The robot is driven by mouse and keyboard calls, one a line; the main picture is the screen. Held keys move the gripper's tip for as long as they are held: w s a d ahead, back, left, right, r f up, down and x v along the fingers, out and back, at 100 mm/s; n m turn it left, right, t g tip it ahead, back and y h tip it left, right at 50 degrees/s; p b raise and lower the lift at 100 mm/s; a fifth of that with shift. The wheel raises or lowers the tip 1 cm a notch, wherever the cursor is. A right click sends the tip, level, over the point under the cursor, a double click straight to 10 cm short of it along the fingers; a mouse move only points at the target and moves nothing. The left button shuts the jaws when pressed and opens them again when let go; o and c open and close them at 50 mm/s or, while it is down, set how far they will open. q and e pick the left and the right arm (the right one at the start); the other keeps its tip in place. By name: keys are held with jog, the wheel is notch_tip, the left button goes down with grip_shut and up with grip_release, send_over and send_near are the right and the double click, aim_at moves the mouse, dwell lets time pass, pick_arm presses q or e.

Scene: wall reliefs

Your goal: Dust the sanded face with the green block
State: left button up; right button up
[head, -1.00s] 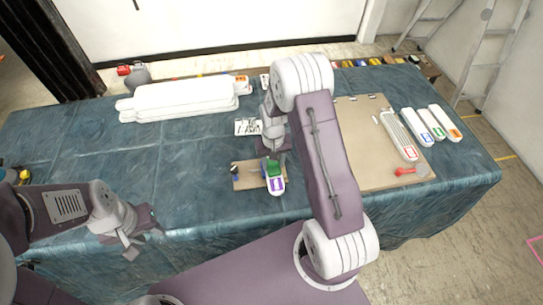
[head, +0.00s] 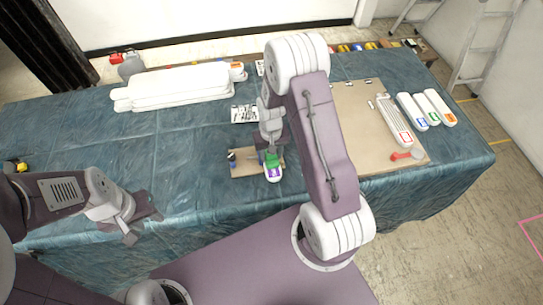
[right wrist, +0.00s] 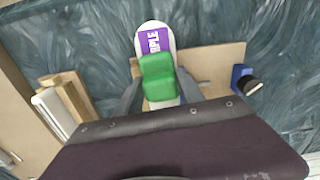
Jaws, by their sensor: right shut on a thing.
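A green block (head: 271,159) is held in my right gripper (head: 270,148). In the right wrist view the block (right wrist: 158,78) sits between the two fingers (right wrist: 159,92), which are shut on it. A white rounded piece with a purple label (head: 273,174) is directly below or against the block, and its labelled end (right wrist: 155,40) sticks out past it. Both are over a small tan board (head: 242,168) on the cloth-covered table. I cannot tell which surface is the sanded face, or whether the block touches the board. My left gripper (head: 142,226) is open and empty near the table's front edge.
A dark blue, black-topped item (right wrist: 246,82) stands on the board's edge. A large tan panel (head: 372,137) to the right bears a red-handled tool (head: 402,156). White pieces with coloured labels (head: 424,110) lie at right. Stacked white panels (head: 175,90) lie at back left.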

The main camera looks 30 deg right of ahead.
jog(key=shift+w+d, duration=0.25)
jog(key=shift+w, duration=0.65)
jog(key=shift+w+d, duration=0.25)
jog(key=shift+w, duration=0.7)
jog(key=shift+w+d, duration=0.25)
jog(key=shift+w, duration=0.65)
jog(key=shift+w+d+f, duration=0.1)
jog(key=shift+w+d, duration=0.15)
jog(key=shift+w, duration=0.7)
jog(key=shift+w+d, duration=0.2)
jog(key=shift+w, duration=0.7)
jog(key=shift+w+d+b, duration=0.2)
jog(key=shift+w, duration=0.5)
jog(key=shift+w+d+b, duration=0.15)
jog(key=shift+w, duration=0.55)
notch_tip(320, 180, up, 6)
jog(key=p, duration=0.4)
jog(key=shift+p, duration=0.35)
jog(key=shift+r, duration=0.2)
notch_tip(320, 180, up, 3)
jog(key=shift+f+p, duration=0.1)
jog(key=shift+p, duration=1.15)
